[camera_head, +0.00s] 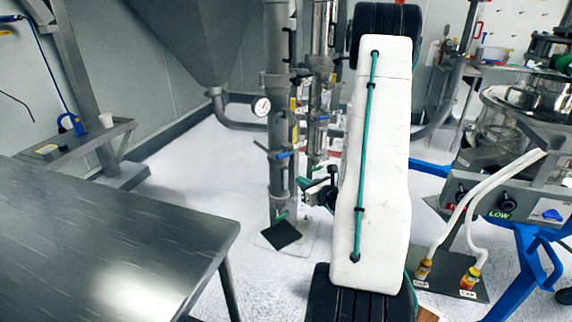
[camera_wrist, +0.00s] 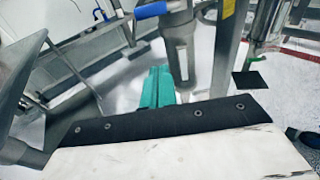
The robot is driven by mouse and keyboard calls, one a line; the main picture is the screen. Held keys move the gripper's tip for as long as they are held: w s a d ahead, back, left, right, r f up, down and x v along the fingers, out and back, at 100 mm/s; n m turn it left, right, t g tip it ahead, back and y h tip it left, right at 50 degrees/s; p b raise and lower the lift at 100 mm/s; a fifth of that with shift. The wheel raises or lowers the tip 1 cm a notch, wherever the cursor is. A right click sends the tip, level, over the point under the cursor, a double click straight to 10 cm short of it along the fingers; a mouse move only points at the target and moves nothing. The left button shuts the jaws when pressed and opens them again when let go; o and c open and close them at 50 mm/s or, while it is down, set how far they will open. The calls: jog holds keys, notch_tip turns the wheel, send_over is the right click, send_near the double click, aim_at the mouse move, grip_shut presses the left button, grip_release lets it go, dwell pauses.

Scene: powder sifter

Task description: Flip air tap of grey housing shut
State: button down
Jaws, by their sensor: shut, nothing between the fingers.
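A grey upright housing (camera_head: 279,110) stands left of my arm in the head view, with a round gauge on its left. A blue lever (camera_head: 285,155) sticks out sideways low on it. I cannot tell for sure that this lever is the air tap. A small green lever (camera_head: 281,216) sits near its foot. My gripper (camera_head: 306,184) is right of the housing, partly hidden by my arm. In the wrist view, its teal fingers (camera_wrist: 158,86) are together and empty, below a grey cylinder (camera_wrist: 182,60) with a blue lever (camera_wrist: 151,10) at its upper left.
A second upright housing (camera_head: 322,90) stands just behind, partly covered by my arm. A steel table (camera_head: 110,245) fills the lower left. A sifter with a blue frame (camera_head: 525,270) and a control box (camera_head: 515,202) stands at right. Floor is clear between table and housing.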

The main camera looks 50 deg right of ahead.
aim_at(283, 156)
jog(key=x, duration=1)
jog(key=r, duration=0.4)
jog(key=shift+s+a, duration=0.2)
jog(key=shift+s, duration=0.15)
jog(key=shift+r, duration=0.1)
